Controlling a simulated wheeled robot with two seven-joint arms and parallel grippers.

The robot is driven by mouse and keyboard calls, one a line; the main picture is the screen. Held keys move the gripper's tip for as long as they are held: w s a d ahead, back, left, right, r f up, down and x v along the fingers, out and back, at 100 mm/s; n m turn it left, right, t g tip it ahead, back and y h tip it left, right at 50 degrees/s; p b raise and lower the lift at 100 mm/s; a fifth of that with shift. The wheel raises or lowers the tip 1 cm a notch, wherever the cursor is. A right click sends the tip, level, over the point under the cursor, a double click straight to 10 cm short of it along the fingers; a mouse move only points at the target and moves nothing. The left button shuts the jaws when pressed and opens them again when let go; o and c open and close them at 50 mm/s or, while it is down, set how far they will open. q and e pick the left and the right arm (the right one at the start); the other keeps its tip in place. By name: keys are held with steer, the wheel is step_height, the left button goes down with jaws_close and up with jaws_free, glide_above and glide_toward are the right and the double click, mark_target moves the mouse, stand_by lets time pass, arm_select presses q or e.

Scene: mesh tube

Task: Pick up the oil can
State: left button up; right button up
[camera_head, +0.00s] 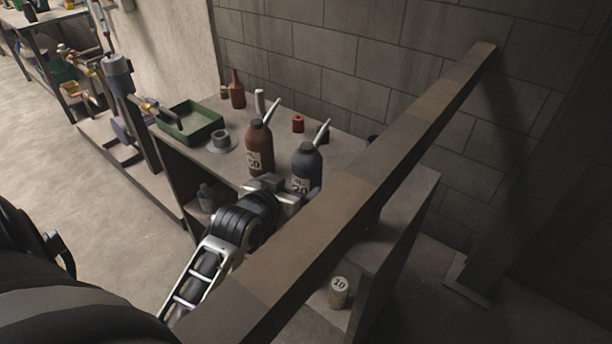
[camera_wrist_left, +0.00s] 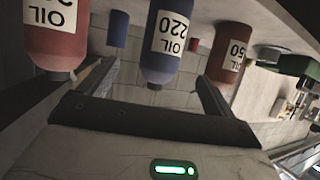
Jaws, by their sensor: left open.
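A blue-grey oil can (camera_head: 306,165) with a pale spout stands on the workbench (camera_head: 345,150). A red-brown oil can (camera_head: 259,146) stands to its left. My left gripper (camera_head: 291,189) is open at the near side of the blue can. In the left wrist view, which is upside down, the blue can (camera_wrist_left: 166,60), labelled OIL 220, shows between the open fingers (camera_wrist_left: 157,74). The red-brown can (camera_wrist_left: 228,52) is at right there, and another red can (camera_wrist_left: 56,40) is at left. In the head view that other can seems hidden behind the beam.
A long brown beam (camera_head: 375,195) crosses in front of the bench, close to my left gripper. A green tray (camera_head: 189,128), a brown bottle (camera_head: 237,90) and a small red piece (camera_head: 298,123) are on the bench. A can marked 10 (camera_head: 339,292) sits on a lower shelf.

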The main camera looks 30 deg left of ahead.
mark_target(303, 176)
arm_select(q)
steer(key=x, duration=1.1)
steer(key=shift+w+a+r+b, duration=0.2)
steer(key=shift+a+b, duration=0.05)
steer(key=shift+b, duration=0.15)
steer(key=c, duration=1.2)
steer(key=shift+o, duration=0.3)
steer(key=shift+r, duration=0.15)
